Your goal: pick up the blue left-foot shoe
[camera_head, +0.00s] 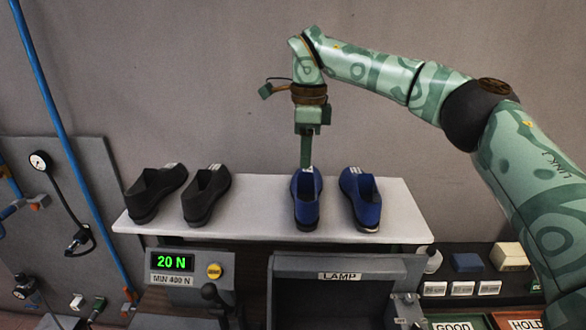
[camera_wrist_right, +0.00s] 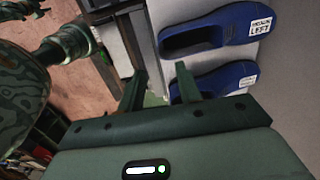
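Two blue shoes stand side by side on the pale shelf (camera_head: 260,213), toes away from me. The left one (camera_head: 306,208) shows as the upper shoe (camera_wrist_right: 208,30) in the right wrist view, and its toe label reads LEFT. The other blue shoe (camera_head: 367,206) is the lower one (camera_wrist_right: 225,77) there; its label is not readable to me. My right gripper (camera_head: 306,155) points down above the shelf, in line with the left blue shoe's toe in the head view. In the wrist view its fingers (camera_wrist_right: 161,85) are apart with nothing between them. My left gripper is not in view.
Two black shoes (camera_head: 151,194) (camera_head: 203,198) stand at the shelf's left. Bins and small blocks (camera_head: 466,262) lie at lower right. A wall rises behind the shelf.

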